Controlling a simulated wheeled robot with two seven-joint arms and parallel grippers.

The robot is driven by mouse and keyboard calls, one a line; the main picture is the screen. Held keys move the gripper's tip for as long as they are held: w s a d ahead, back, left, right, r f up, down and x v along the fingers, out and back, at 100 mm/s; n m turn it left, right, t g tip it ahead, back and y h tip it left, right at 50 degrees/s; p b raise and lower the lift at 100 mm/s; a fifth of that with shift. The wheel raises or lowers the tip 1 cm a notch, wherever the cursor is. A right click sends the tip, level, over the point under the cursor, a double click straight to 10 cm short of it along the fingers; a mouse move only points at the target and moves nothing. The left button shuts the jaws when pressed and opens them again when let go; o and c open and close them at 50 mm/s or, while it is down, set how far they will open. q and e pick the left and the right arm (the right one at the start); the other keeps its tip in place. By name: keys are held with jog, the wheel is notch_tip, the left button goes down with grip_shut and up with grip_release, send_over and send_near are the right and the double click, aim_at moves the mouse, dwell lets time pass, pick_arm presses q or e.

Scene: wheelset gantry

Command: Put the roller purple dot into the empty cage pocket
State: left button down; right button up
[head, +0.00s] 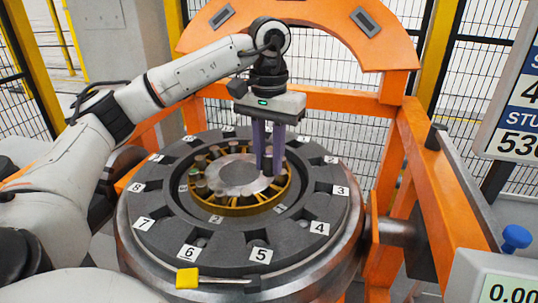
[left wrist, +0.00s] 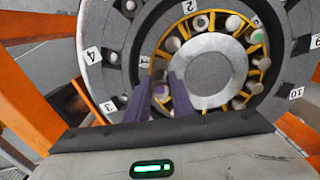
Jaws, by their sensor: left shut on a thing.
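My left gripper (head: 268,170) reaches down from above into the right side of the yellow cage (head: 247,211). Its purple fingers also show in the left wrist view (left wrist: 162,98). They are shut on a pale roller (left wrist: 161,90) with a purplish end, which shows between the fingertips. In the head view the fingers mostly hide this roller. Several other rollers stand in the cage pockets, one with a green dot (left wrist: 257,36). I cannot tell whether the held roller is inside a pocket or just above it. The empty pocket cannot be made out clearly. My right gripper is not in view.
A dark ring with numbered slots (head: 150,205) surrounds the cage. A yellow-handled tool (head: 187,278) lies on its front rim. An orange gantry arch (head: 310,20) stands behind, with an orange frame (head: 440,190) at the right. A blue knob (head: 516,237) is at the far right.

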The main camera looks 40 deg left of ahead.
aim_at(269, 176)
pick_arm(q)
jog(key=shift+f+b, duration=1.1)
jog(key=shift+f, duration=0.9)
jog(key=shift+p, duration=0.45)
jog(key=shift+f+b, duration=0.5)
jog(key=shift+f, duration=0.2)
jog(key=shift+r, duration=0.1)
dwell(0.3)
jog(key=shift+r+p, duration=0.2)
jog(key=shift+p, duration=0.2)
jog(key=shift+p, duration=0.35)
dwell(1.4)
